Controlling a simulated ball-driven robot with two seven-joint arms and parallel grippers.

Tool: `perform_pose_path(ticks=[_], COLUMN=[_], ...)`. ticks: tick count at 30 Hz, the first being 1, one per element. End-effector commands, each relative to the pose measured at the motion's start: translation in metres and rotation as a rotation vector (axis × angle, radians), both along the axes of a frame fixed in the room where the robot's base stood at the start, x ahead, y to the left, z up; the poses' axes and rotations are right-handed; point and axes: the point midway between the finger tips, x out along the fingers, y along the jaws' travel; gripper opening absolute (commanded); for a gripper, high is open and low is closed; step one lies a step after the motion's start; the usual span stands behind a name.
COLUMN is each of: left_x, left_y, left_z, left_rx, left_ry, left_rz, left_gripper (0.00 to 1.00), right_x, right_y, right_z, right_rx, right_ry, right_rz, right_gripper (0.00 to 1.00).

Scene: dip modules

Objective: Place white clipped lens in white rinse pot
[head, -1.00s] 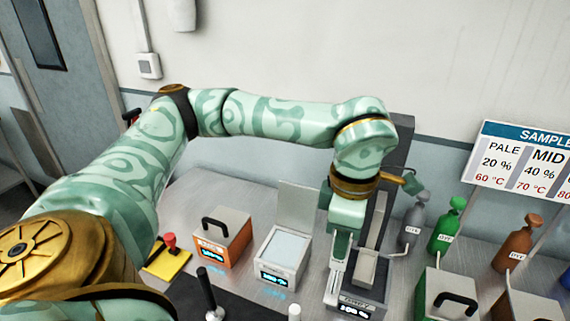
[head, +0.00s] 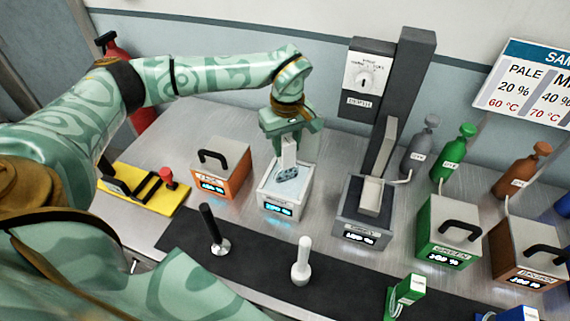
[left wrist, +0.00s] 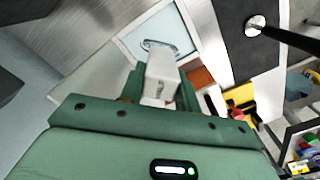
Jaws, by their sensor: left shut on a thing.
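My left gripper (head: 289,137) points down over the white rinse pot (head: 284,206) and is shut on the white clip (head: 289,154). The clip's patterned bluish lens (head: 287,175) is below the fingers, within the outline of the pot's pale square opening. I cannot tell whether the lens touches the liquid. In the left wrist view the white clip (left wrist: 160,78) is between the fingers, and the lens (left wrist: 158,45) shows against the pot's light-blue surface (left wrist: 172,22). The pot's raised lid is mostly hidden behind the gripper in the head view. My right gripper is not in view.
An orange pot (head: 222,170) stands left of the white pot, and a grey pot (head: 361,222) with a tall post stands right. Green (head: 448,232) and brown (head: 527,255) pots are farther right. A black-handled tool (head: 208,222) and a white-handled one (head: 302,262) stand on the dark mat (head: 260,255).

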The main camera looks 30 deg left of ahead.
Motion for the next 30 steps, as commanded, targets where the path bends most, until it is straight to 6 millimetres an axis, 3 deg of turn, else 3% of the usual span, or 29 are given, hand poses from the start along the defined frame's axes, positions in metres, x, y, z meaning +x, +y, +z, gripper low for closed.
perform_pose_path(ticks=[12,24,25,27,30], left_x=[-0.001,0.000,0.000,0.000,0.000], left_y=[-0.001,-0.001,-0.001,-0.001,-0.001], left_z=[-0.054,-0.060,-0.059,-0.059,-0.059], left_rx=[-0.001,-0.001,-0.001,-0.001,-0.001], left_ry=[0.002,-0.001,-0.001,-0.001,-0.001], left_rz=[0.002,0.002,0.002,0.002,0.002], left_gripper=[0.00,0.00,0.40,0.54,0.54], right_x=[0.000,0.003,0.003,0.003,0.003], right_y=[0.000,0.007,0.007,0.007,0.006], right_z=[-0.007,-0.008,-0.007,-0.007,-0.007], right_rx=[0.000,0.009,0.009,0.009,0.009], right_ry=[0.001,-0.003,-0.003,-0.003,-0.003], right_rz=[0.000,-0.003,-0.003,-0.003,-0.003], right_gripper=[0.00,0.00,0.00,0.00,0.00])
